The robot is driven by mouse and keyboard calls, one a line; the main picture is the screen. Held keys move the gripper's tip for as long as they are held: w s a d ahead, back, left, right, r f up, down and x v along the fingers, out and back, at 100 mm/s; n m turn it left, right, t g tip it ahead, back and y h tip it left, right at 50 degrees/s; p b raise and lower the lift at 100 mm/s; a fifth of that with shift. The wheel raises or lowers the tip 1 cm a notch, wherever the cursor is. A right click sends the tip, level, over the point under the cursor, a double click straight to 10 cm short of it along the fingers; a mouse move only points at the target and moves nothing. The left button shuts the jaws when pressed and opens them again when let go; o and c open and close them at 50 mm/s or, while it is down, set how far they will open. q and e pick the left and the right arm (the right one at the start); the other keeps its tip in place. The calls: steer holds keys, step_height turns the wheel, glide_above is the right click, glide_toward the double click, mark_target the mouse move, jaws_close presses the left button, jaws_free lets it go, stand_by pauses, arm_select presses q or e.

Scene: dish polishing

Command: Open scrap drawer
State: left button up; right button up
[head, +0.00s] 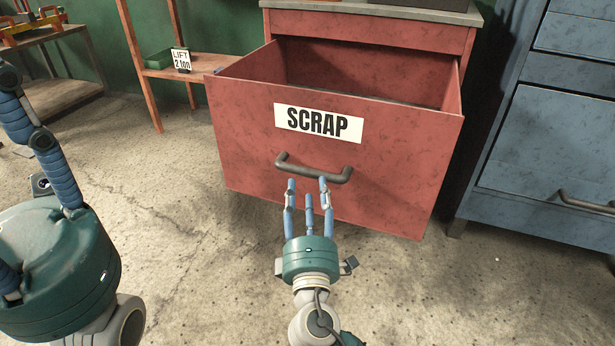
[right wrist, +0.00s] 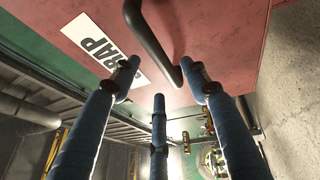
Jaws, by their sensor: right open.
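The red scrap drawer (head: 390,180) with its white SCRAP label (head: 319,123) stands pulled out of the red cabinet, its inside showing and looking empty where I can see. Its dark bar handle (head: 313,172) is on the front below the label. My right gripper (head: 308,190) is open just in front of and below the handle, fingers pointing at the drawer front. In the right wrist view the handle (right wrist: 150,40) is beyond the fingers and not enclosed by them. My left gripper (head: 50,170) is large at the left edge, partly cut off, with fingers spread and nothing seen in it.
A blue cabinet (head: 550,140) with a handle stands close on the right. A wooden shelf (head: 210,68) with a green tray and a LIFT sign is behind left. The concrete floor (head: 180,240) around the drawer front is clear.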

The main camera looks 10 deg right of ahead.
steer(key=v, duration=0.5)
stand_by(0.3)
